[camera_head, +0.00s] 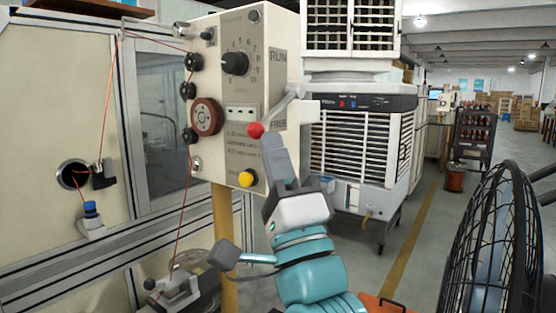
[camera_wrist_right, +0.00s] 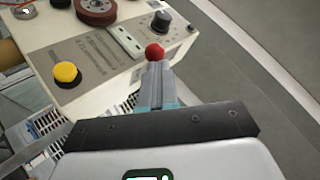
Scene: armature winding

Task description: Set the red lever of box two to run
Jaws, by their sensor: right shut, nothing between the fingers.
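My left gripper is out of view.
The box also carries a black knob (camera_head: 235,63), a dark red disc (camera_head: 206,117) and a yellow button (camera_head: 247,178). A thin red wire (camera_head: 183,200) runs down its left side. An air cooler (camera_head: 362,145) stands behind and a black fan (camera_head: 497,235) at right.

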